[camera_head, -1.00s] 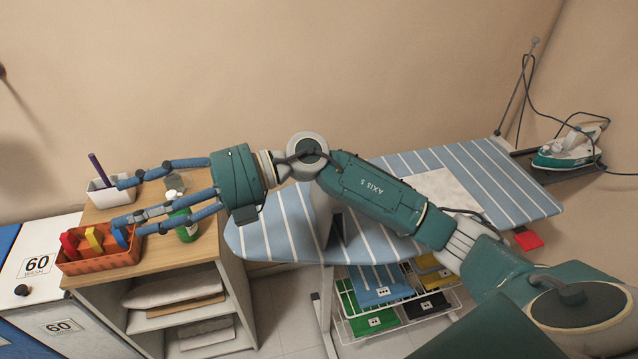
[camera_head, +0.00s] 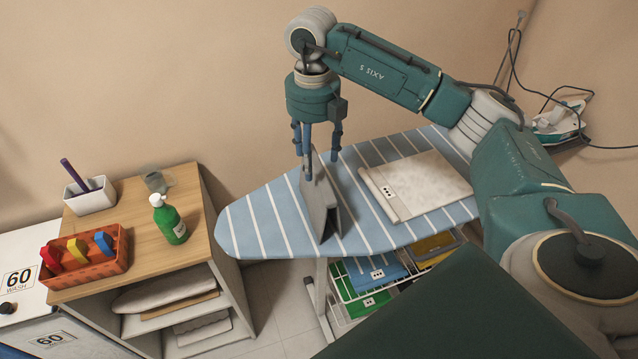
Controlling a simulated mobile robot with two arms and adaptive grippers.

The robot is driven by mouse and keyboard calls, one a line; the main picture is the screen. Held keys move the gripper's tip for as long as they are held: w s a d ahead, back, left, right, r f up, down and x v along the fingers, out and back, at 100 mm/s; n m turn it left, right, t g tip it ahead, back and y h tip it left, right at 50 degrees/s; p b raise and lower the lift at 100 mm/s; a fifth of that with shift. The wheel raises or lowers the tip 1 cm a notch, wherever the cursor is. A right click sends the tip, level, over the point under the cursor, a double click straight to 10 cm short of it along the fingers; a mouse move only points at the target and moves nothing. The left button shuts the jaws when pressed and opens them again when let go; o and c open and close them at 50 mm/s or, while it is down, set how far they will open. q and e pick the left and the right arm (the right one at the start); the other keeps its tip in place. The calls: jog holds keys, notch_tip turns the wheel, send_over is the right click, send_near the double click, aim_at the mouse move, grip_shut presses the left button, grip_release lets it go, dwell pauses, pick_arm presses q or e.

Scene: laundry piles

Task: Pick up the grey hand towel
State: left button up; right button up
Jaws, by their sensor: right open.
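The grey hand towel (camera_head: 321,205) appears to be the grey folded piece standing tent-like on the blue striped ironing board (camera_head: 262,222). My right gripper (camera_head: 318,160) points down over the board with its fingers spread. The upper edge of the grey piece is at the fingertips, between or just in front of them; I cannot tell whether they touch. The right gripper is open. My left gripper is not in view.
A cream folded cloth (camera_head: 418,187) with a tag lies right of the grey piece. A wire rack (camera_head: 352,323) with coloured cloths stands below. Left is a wooden-topped shelf (camera_head: 190,245) with a green bottle (camera_head: 168,220) and an orange basket (camera_head: 90,267). An iron (camera_head: 556,122) is back right.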

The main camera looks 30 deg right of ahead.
aim_at(316, 170)
jog(key=f+p, duration=0.1)
jog(key=f, duration=0.2)
jog(key=f+p, duration=0.1)
jog(key=f, duration=0.1)
jog(key=shift+s+d+p, duration=0.1)
jog(key=shift+s+p, duration=0.15)
jog(key=shift+p, duration=0.1)
jog(key=shift+f, duration=0.25)
jog(key=c, duration=1.3)
jog(key=shift+w+r, duration=0.1)
